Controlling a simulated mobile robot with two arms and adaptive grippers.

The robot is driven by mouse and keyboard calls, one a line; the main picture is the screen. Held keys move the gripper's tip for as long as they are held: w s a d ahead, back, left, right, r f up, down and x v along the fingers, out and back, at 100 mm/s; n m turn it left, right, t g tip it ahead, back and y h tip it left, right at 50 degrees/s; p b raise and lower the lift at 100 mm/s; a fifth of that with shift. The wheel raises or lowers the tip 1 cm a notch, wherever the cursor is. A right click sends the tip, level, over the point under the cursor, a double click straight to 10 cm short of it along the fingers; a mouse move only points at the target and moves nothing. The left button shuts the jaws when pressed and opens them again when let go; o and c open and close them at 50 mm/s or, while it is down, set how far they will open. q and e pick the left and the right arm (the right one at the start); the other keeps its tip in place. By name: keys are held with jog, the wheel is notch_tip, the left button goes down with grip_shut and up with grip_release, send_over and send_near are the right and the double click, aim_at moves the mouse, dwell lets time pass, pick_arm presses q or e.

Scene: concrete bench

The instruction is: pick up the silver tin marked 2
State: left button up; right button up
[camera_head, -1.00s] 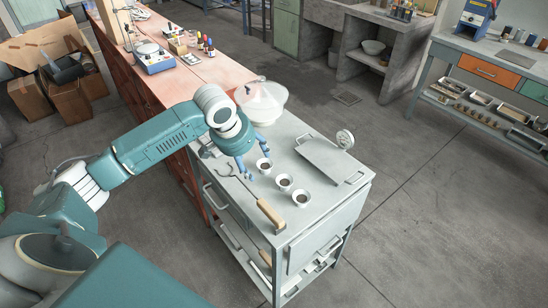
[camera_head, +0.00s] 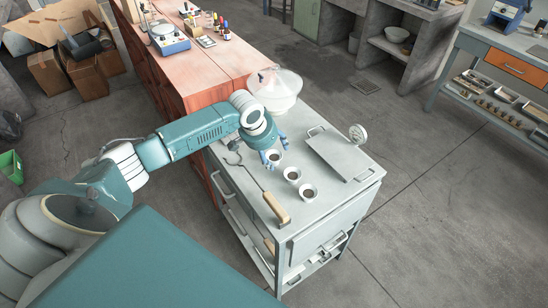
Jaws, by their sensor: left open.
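Three small pale silver tins with dark contents stand in a slanted row on the grey metal cabinet top: a far one (camera_head: 275,158), a middle one (camera_head: 292,174) and a near one (camera_head: 308,193). I cannot read any number on them, so I cannot tell which is marked 2. My left gripper (camera_head: 273,153) is open and points down at the far tin. Its blue fingers show at the left and the upper right of that tin, and partly overlap it. I cannot tell whether they touch it. My right gripper is not in view.
On the cabinet top (camera_head: 322,211), a wooden-handled tool (camera_head: 277,208) lies left of the tins. A clear-domed vessel (camera_head: 275,88) stands behind the gripper.

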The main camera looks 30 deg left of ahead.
pick_arm(q)
jog(key=shift+w+d+f, duration=0.1)
jog(key=shift+w+f, duration=0.2)
jog(key=shift+f, duration=0.35)
jog(key=c, duration=1.3)
jog(key=shift+o, duration=0.2)
jog(key=shift+r, duration=0.1)
